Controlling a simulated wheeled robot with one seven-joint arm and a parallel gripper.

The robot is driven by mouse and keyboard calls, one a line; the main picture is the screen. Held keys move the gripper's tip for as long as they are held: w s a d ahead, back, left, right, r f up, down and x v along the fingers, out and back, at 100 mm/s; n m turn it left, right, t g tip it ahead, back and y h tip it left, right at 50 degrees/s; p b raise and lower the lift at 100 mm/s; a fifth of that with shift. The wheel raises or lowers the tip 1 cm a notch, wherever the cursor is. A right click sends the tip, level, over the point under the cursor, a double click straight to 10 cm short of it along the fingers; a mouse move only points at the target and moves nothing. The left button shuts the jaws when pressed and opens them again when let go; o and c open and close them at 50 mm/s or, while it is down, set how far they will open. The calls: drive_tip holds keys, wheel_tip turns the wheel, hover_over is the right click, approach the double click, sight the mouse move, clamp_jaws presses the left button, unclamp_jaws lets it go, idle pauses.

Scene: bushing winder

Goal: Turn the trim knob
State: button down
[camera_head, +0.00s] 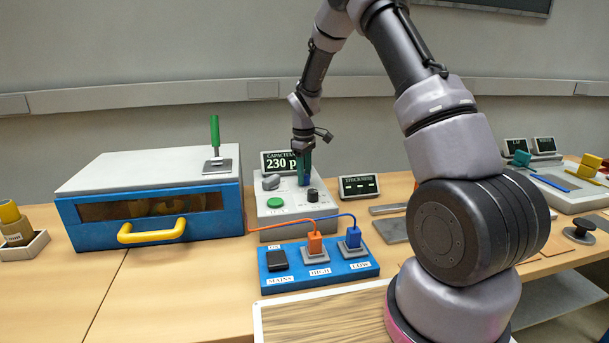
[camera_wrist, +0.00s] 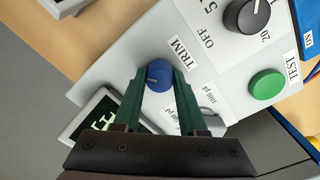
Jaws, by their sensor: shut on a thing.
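The trim knob (camera_wrist: 158,76) is a round blue knob beside the printed word TRIM on the grey control box (camera_wrist: 120,62). In the wrist view my gripper (camera_wrist: 159,82) has its two green fingers around the blue knob, shut on it from both sides. In the head view my gripper (camera_head: 304,170) reaches down onto the box (camera_head: 292,215); a bit of blue shows between the fingers. The display behind it (camera_head: 281,162) reads 230 and is partly covered by the gripper.
On the box are a black dial (camera_wrist: 246,15) and a green TEST button (camera_wrist: 267,84). In front is a blue panel (camera_head: 325,269) with orange and blue plugs. A blue cabinet (camera_head: 150,215) with a yellow handle stands left. A small THICKNESS display (camera_head: 359,187) stands right.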

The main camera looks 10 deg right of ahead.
drive_tip(key=shift+m, duration=0.3)
drive_tip(key=m, duration=0.3)
drive_tip(key=shift+m, duration=0.3)
drive_tip(key=m, duration=0.3)
drive_tip(key=shift+m, duration=0.3)
drive_tip(key=m, duration=0.4)
drive_tip(key=shift+w, duration=0.1)
drive_tip(key=shift+m, duration=2.1)
drive_tip(key=shift+c, duration=2.3)
unclamp_jaws()
